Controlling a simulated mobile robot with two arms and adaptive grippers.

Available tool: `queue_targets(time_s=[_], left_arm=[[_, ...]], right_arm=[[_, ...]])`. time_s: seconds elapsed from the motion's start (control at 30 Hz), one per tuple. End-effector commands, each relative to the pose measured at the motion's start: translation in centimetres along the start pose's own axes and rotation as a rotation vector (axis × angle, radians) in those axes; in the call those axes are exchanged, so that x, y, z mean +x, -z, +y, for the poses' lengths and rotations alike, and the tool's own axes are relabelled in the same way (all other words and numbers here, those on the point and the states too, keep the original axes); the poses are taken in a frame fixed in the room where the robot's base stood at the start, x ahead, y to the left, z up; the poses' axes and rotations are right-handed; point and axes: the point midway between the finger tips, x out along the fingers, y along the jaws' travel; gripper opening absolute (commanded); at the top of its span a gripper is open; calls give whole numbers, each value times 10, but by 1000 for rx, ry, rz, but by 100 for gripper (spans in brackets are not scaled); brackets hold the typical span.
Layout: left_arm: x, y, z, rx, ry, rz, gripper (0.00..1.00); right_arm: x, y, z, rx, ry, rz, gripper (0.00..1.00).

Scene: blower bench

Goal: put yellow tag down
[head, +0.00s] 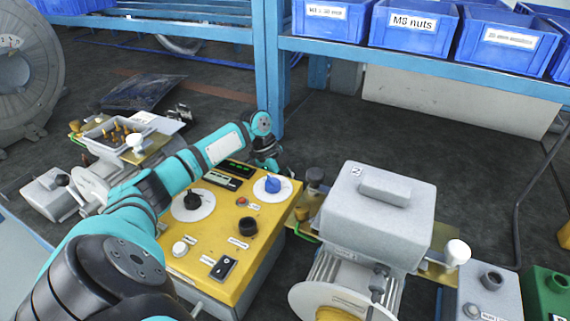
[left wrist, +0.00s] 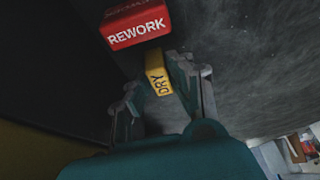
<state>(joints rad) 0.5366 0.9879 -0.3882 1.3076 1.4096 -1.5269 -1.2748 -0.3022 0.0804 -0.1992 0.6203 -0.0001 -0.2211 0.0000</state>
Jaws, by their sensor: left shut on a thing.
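The yellow tag (left wrist: 158,75), marked DRY, is between the fingers of my left gripper (left wrist: 162,88) in the left wrist view. The gripper is shut on it. A red REWORK block (left wrist: 135,24) shows just beyond the tag; I cannot tell whether they touch. In the head view my left arm reaches over the yellow control panel (head: 215,235), and my left gripper (head: 268,160) points down behind the panel's far edge. Its fingertips and the tag are hidden there. My right gripper is not in view.
A grey machine marked 2 (head: 375,215) stands right of the panel. Blue bins (head: 412,28) sit on a blue shelf, whose post (head: 267,70) rises close behind my left gripper. A tray of brass parts (head: 115,133) is at the left.

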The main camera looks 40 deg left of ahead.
Motion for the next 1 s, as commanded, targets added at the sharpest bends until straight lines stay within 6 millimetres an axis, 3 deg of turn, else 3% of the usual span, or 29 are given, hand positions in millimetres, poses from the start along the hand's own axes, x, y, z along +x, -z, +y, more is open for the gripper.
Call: queue_targets(time_s=[0.23,0.27,0.3,0.63,0.77,1.0], left_arm=[[2,-1,0,0,0,0,0],[1,-1,0,0,0,0,23],[1,-1,0,0,0,0,28],[-3,0,0,1,1,-1,29],[-19,0,-1,0,4,-1,29],[-71,0,-1,1,4,0,29]], right_arm=[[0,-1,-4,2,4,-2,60],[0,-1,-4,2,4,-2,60],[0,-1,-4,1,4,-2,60],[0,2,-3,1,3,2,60],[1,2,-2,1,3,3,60],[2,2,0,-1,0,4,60]])
